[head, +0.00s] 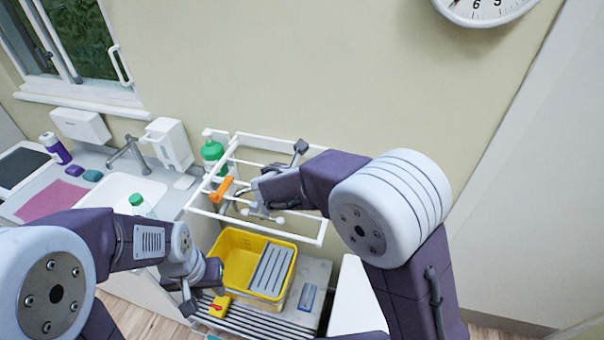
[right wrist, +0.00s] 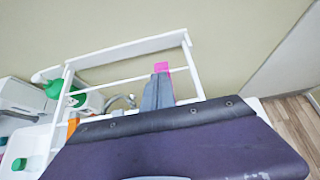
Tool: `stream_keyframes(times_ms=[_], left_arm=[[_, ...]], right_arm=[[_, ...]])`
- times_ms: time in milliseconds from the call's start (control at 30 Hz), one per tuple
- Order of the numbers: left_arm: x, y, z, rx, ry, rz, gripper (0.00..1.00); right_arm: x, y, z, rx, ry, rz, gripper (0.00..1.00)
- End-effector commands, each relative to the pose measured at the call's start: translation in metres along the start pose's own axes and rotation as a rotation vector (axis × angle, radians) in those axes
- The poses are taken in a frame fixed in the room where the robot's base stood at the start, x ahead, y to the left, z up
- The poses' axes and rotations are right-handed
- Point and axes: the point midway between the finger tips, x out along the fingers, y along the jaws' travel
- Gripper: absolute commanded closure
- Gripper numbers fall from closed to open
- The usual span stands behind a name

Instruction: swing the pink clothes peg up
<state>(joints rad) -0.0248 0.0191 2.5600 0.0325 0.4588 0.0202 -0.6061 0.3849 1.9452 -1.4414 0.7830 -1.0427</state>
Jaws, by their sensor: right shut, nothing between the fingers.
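The pink clothes peg (right wrist: 163,67) shows in the right wrist view at a white rail of the drying rack (right wrist: 125,47), partly hidden behind my right gripper (right wrist: 157,92). The right gripper's grey fingers are shut and overlap the peg in that view; I cannot tell whether they touch it. In the head view my right wrist is over the rack (head: 316,232), and I cannot make out the peg there. My left gripper (head: 202,289) is low beside the yellow basin, its fingers apart and apparently empty.
The sink (head: 125,188) is at the left.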

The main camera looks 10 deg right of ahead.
Motion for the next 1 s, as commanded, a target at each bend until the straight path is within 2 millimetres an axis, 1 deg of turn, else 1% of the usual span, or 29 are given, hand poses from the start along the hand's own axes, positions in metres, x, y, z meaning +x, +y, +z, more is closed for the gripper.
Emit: stream_keyframes(times_ms=[200,400,833,1000], left_arm=[[-0.001,0.000,0.000,0.000,0.000,0.000,0.64],[-0.001,0.000,0.000,0.000,0.000,0.000,0.64],[-0.002,0.000,0.000,0.000,0.000,0.000,0.64],[-0.009,0.000,-0.001,0.000,0.000,0.000,0.64]], right_arm=[[0.006,0.000,0.005,0.001,-0.001,-0.001,1.00],[0.008,0.000,0.007,0.000,-0.001,-0.001,1.00],[0.007,0.000,0.007,0.000,-0.001,-0.001,1.00],[0.003,0.000,0.014,0.001,-0.001,-0.001,1.00]])
